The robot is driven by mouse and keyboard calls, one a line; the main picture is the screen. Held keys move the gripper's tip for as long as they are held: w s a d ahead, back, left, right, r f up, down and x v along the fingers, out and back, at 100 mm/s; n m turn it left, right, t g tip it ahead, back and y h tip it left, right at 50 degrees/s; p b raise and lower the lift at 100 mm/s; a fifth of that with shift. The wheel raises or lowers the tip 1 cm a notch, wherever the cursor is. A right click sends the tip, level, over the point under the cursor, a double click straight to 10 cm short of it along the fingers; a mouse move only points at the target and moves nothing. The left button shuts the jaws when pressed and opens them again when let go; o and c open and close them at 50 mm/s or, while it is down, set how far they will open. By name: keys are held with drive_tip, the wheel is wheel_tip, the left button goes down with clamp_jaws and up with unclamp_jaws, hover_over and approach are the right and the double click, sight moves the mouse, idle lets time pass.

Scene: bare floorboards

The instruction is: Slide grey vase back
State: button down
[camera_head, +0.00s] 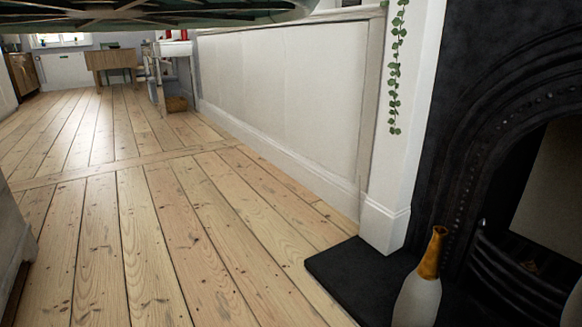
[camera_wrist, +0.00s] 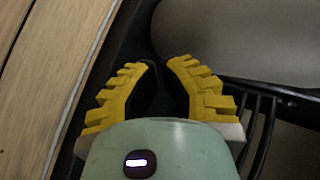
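A vase (camera_head: 418,299) with a pale grey body and a golden-orange neck stands upright on the black hearth at the lower right of the head view; its base is cut off. A large smooth grey rounded surface (camera_wrist: 245,38) fills the upper right of the wrist view, just beyond my fingertips; I cannot tell for sure that it is the vase. My gripper (camera_wrist: 161,66) shows yellow ridged fingers with a narrow gap between the tips and nothing held. Whether a fingertip touches the grey surface is unclear. My gripper is not visible in the head view.
A pale object (camera_head: 573,306) is cut off at the right edge. The black fireplace (camera_head: 462,140) with its grate rises behind the hearth (camera_head: 348,277). A white wall (camera_head: 285,95) runs back from it. The floorboards (camera_head: 160,230) on the left are clear.

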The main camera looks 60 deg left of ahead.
drive_tip(key=shift+d, duration=0.1)
idle(0.4)
drive_tip(key=s+d, duration=0.8)
drive_tip(key=d, duration=0.2)
drive_tip(key=shift+d, duration=0.1)
